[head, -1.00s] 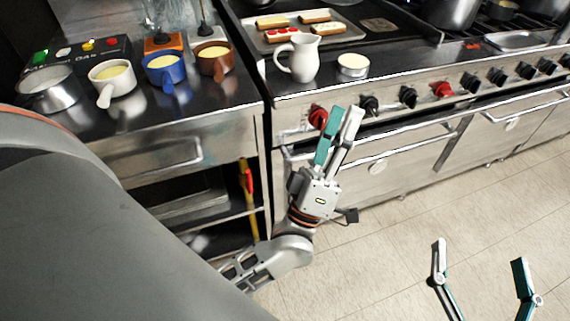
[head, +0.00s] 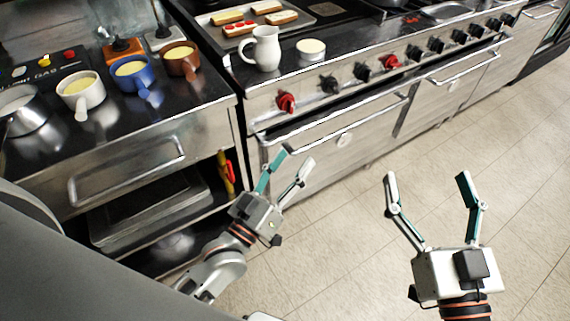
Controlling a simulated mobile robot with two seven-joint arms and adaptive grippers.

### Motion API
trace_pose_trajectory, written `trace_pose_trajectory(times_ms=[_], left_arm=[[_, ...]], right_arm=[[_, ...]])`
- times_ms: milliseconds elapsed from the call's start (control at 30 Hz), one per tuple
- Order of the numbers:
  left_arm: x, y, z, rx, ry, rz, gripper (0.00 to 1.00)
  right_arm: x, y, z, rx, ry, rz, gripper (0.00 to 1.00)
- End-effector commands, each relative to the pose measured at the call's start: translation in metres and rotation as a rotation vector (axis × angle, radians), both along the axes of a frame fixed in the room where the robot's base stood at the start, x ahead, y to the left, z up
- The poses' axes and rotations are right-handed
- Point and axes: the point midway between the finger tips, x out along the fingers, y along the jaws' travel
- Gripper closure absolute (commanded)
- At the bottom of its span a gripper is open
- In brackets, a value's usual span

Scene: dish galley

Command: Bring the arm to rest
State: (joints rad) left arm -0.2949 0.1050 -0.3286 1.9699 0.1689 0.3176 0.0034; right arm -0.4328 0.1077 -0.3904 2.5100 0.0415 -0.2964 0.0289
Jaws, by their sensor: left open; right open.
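My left gripper (head: 287,168) is open and empty, in front of the stove's oven front and below the counter's edge. Its fingers point up and away from me. My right gripper (head: 428,190) is open and empty over the tiled floor at the lower right, with its fingers spread wide. Neither gripper touches any object that I can see.
A white pitcher (head: 265,50) and a small cream-filled dish (head: 311,50) stand near the stove's front edge. A tray (head: 313,14) of pastries lies behind them. White (head: 82,92), blue (head: 134,76) and brown (head: 182,61) cups stand on the left counter. The floor (head: 345,235) is clear.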

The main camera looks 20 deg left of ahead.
Motion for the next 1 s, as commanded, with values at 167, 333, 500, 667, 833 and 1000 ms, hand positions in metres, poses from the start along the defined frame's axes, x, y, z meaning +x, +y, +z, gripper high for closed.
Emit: trace_pose_trajectory(times_ms=[167,333,500,667,833,1000], left_arm=[[-0.001,0.0,-0.002,0.007,0.006,-0.001,0.49],[0.0,0.0,-0.002,0.007,0.005,0.0,0.49],[0.0,0.0,-0.002,0.006,0.005,0.0,0.49],[-0.004,0.0,-0.01,0.037,0.032,-0.002,0.49],[-0.026,0.004,-0.058,0.2,0.184,-0.011,0.49],[-0.071,0.021,-0.128,0.425,0.403,-0.032,0.49]], right_arm=[[0.0,0.0,0.001,0.0,-0.001,0.0,0.17],[0.0,0.0,0.0,0.0,0.0,0.0,0.17],[0.0,0.0,0.0,0.0,0.0,0.0,0.17],[0.002,-0.001,-0.014,-0.019,0.029,-0.004,0.17],[0.003,-0.01,-0.094,-0.114,0.182,-0.025,0.17],[-0.02,-0.036,-0.206,-0.238,0.397,-0.05,0.17]])
